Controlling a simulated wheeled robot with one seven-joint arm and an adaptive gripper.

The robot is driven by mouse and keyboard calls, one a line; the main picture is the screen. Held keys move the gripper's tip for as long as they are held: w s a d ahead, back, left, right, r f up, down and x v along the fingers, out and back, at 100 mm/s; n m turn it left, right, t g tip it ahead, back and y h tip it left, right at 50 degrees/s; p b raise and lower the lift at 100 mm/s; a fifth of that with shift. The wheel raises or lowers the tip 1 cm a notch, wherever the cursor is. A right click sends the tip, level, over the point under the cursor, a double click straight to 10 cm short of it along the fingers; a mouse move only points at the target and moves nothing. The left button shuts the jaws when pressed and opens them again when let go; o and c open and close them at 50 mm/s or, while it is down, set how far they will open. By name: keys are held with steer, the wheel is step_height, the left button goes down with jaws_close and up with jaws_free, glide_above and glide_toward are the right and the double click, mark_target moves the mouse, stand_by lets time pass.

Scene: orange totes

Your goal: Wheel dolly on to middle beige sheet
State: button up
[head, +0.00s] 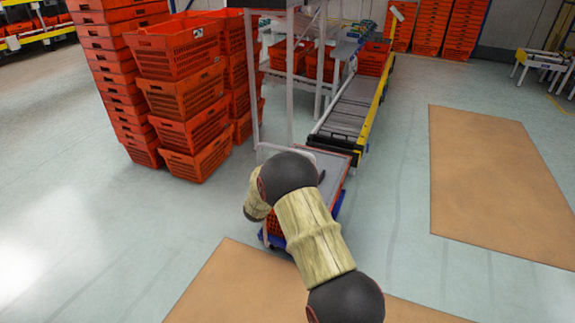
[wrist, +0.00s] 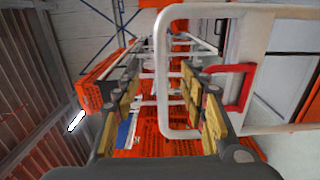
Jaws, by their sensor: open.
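The dolly has a blue base (head: 272,241) and carries an orange tote (head: 274,224); my arm hides much of both in the head view. One beige sheet (head: 225,285) lies on the floor at the bottom, just in front of the dolly and partly behind my arm. Another large beige sheet (head: 490,180) lies to the right. The dolly appears to stand off both. In the wrist view my gripper (wrist: 165,80) is open, with yellow pads on both fingers. A white tubular handle (wrist: 163,70) runs between the fingers; I cannot tell whether they touch it.
A roller conveyor (head: 345,112) with a yellow side rail extends behind the dolly. Stacks of orange totes (head: 185,95) stand at left. A metal rack (head: 292,60) stands close behind the dolly. Floor between the conveyor and the right sheet is clear.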

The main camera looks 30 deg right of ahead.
steer(key=p+x, duration=0.1)
steer(key=x, duration=0.7)
stand_by(0.4)
steer(key=c, duration=0.8)
steer(key=shift+r, duration=0.1)
jaws_close()
